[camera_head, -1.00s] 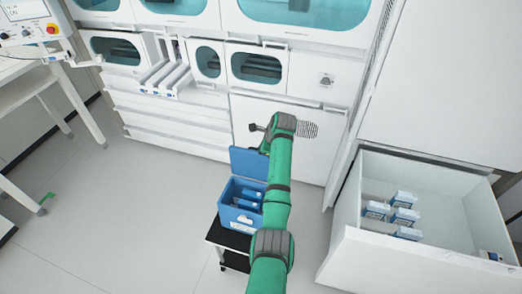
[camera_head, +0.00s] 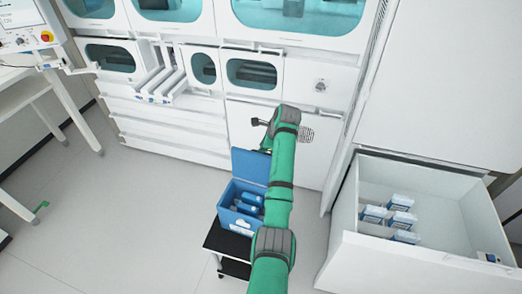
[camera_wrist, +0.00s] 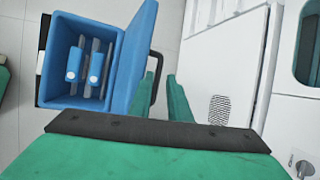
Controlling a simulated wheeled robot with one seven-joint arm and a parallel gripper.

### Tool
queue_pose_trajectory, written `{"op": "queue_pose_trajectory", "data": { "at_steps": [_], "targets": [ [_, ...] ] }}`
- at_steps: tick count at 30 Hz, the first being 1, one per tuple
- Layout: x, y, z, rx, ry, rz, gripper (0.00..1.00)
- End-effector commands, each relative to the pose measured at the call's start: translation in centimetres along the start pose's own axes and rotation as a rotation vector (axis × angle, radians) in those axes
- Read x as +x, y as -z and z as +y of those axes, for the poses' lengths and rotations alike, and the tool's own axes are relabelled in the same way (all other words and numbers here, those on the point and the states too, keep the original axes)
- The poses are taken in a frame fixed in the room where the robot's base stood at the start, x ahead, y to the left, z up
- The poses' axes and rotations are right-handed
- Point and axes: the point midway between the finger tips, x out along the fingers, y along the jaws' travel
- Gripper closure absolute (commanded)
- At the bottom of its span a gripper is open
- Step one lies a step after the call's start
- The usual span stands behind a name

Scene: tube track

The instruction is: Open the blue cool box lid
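The blue cool box (camera_head: 238,217) stands on a small dark cart, left of my arm. Its lid (camera_head: 250,166) is raised and stands roughly upright at the back edge, so the inside shows. In the wrist view the box (camera_wrist: 62,50) is open at the upper left, with the lid (camera_wrist: 133,55) tilted up along its right side. A black handle (camera_wrist: 158,72) sticks out beyond the lid. My gripper (camera_wrist: 162,97) has its two green fingers apart, beside the lid and close to the handle. Nothing is seen held. In the head view my arm hides part of the lid's right side.
Blue and white items (camera_wrist: 92,67) lie inside the box. The black cart top (camera_head: 227,241) shows under it. An open white drawer (camera_head: 440,260) with several small boxes stands at the right. White cabinets (camera_head: 180,125) line the back.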

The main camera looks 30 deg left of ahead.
Motion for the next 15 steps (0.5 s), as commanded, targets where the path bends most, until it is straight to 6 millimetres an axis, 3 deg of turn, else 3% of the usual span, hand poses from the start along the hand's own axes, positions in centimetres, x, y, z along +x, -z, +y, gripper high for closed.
{"op": "queue_pose_trajectory", "data": {
  "at_steps": [15],
  "targets": [
    [-2.8, 0.1, -1.2, 0.001, -0.002, 0.000, 0.83]
  ]
}}
